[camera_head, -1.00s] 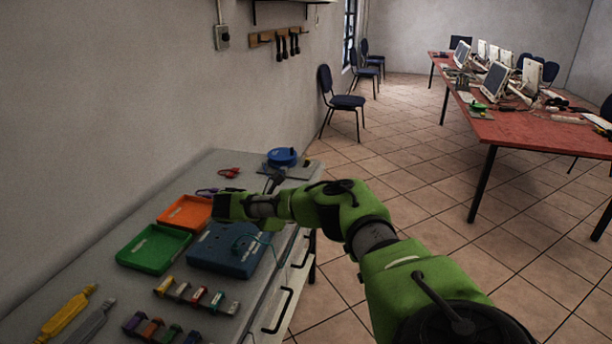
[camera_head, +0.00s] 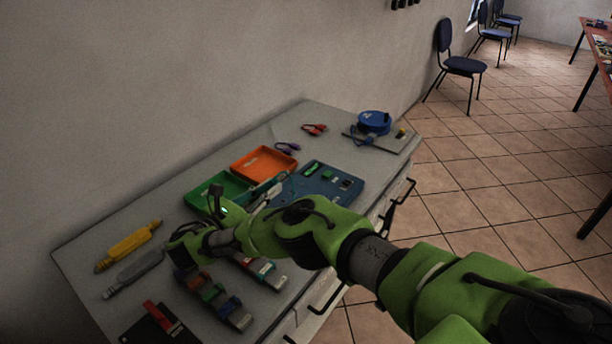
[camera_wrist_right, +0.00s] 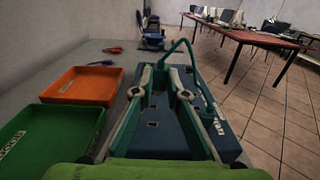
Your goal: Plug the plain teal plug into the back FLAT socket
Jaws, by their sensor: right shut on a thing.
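My right gripper (camera_head: 281,180) reaches over the green tray toward the blue socket box (camera_head: 345,197), its tips at the box's left side. A teal cable (camera_wrist_right: 186,43) arches up from the fingertips and down to the right, beside the blue box (camera_wrist_right: 158,138). Dark socket openings show on the box top between the fingers. I cannot tell which is the back flat one. My left gripper is not in view.
The green tray (camera_head: 205,192) and orange tray (camera_head: 262,150) stand left of the box. A blue reel (camera_head: 374,121) sits on a plate at the far end. Yellow (camera_head: 128,246) and grey tools and several coloured blocks (camera_head: 209,292) lie near. The wall bounds the left.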

